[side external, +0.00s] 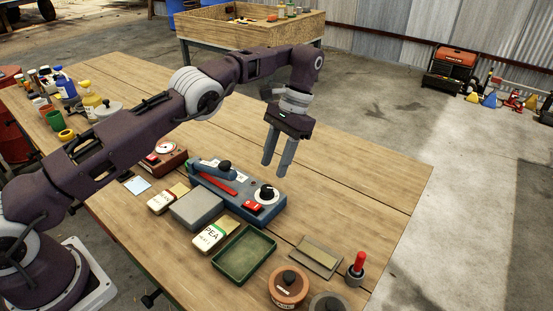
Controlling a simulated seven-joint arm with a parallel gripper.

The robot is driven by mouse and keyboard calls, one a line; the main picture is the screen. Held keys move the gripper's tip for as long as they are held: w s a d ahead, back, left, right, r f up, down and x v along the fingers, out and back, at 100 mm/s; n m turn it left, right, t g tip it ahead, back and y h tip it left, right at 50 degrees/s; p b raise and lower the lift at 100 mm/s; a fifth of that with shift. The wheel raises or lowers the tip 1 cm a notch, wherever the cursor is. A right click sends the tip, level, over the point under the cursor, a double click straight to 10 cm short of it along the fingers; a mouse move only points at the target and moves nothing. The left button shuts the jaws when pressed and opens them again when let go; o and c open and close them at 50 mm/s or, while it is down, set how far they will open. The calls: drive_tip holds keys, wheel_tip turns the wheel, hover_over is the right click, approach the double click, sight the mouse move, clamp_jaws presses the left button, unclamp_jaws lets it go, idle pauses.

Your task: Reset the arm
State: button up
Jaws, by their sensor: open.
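My gripper (278,157) hangs above the wooden table (360,180), with its two grey fingers pointing down. The fingers are apart and nothing is between them. It is above and behind a blue device (227,184) with a black knob and red parts, and appears clear of it. My arm reaches in from the left side of the picture, over the table, and bends down at the wrist.
Near the front stand a green tray (244,279), a "PEA" packet (212,233), a grey box (196,209), a round brown container (288,287) and a red-handled tool (356,268). Bottles (91,101) crowd the left end. The table's right part is clear.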

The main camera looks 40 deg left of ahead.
drive_tip(key=shift+d+r, duration=0.25)
drive_tip(key=shift+r, duration=0.25)
drive_tip(key=s+a+r+n+t+h, duration=0.1)
drive_tip(key=a+r+t, duration=0.1)
drive_tip(key=r, duration=0.6)
drive_tip(key=s+a+r+n+t+h, duration=0.1)
drive_tip(key=s+r, duration=0.1)
drive_tip(key=r, duration=0.6)
drive_tip(key=s+a+r+t, duration=0.2)
drive_tip(key=s+r, duration=0.5)
drive_tip(key=s, duration=0.1)
drive_tip(key=s+f+t, duration=0.2)
drive_tip(key=s+f, duration=0.1)
drive_tip(key=s, duration=0.8)
drive_tip(key=s+f+t+y, duration=0.1)
drive_tip(key=s+f+t, duration=0.2)
drive_tip(key=s, duration=0.8)
drive_tip(key=shift+d+f, duration=0.15)
drive_tip(key=shift+f, duration=0.15)
